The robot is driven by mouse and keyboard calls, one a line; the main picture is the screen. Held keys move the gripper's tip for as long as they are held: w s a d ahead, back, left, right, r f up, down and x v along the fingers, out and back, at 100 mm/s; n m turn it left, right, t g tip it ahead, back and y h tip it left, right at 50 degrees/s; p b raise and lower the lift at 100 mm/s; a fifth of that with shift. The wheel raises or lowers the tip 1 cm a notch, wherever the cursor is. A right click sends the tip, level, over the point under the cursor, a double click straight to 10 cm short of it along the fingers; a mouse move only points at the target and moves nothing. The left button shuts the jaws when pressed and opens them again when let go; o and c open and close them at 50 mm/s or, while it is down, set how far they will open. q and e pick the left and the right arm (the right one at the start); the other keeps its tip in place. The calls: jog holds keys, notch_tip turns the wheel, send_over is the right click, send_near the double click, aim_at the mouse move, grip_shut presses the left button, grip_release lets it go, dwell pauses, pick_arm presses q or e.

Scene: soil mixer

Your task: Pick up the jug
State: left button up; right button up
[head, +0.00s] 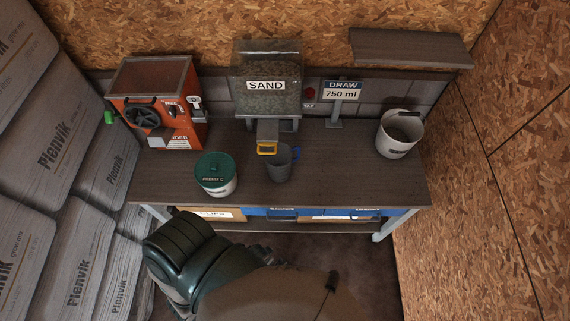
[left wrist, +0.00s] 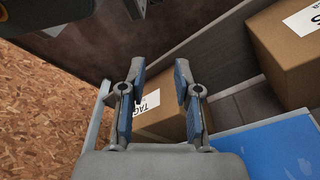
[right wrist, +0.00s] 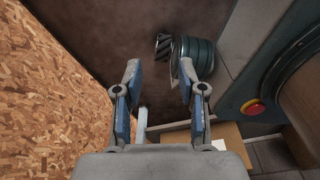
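The grey jug (head: 280,166) stands upright on the dark workbench (head: 345,185), in front of the sand dispenser (head: 266,100). Its blue handle (head: 296,153) is on its right side. I cannot see what is inside the jug. My left gripper (left wrist: 160,75) is open and empty in the left wrist view, with boxes beyond it. My right gripper (right wrist: 160,72) is open and empty in the right wrist view. Neither gripper shows in the head view, and neither wrist view shows the jug.
A white tub with a green lid (head: 215,174) stands left of the jug. An orange machine (head: 160,105) is at the back left. A "DRAW 750 ml" sign (head: 341,92) and a white bucket (head: 399,134) are to the right. Bare bench lies between jug and bucket.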

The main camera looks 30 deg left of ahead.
pick_arm(q)
jog(key=w+d+r+h, duration=0.1)
jog(key=w+d+r, duration=0.1)
jog(key=w+r, duration=0.7)
jog(key=w+d+r, duration=0.3)
jog(key=w+r, duration=0.1)
jog(key=r, duration=0.9)
jog(key=w+d+r+h, duration=0.1)
jog(key=w+d+r, duration=0.1)
jog(key=w+r, duration=0.7)
jog(key=w+a+r+n+g+y, duration=0.1)
jog(key=w+a+r+n, duration=0.1)
jog(key=w+a+r, duration=0.4)
jog(key=w+a+r+n+g+y, duration=0.1)
jog(key=w+a+r+n+y, duration=0.1)
jog(key=w+a+r, duration=0.4)
send_over(290, 172)
jog(key=f, duration=1.5)
jog(key=shift+w+f, duration=0.2)
jog(key=shift+f, duration=0.3)
pick_arm(e)
jog(key=shift+w+d+f, duration=0.1)
jog(key=shift+w+d, duration=0.25)
pick_arm(q)
jog(key=shift+c, duration=0.7)
grip_shut()
pick_arm(e)
jog(key=shift+d, duration=0.15)
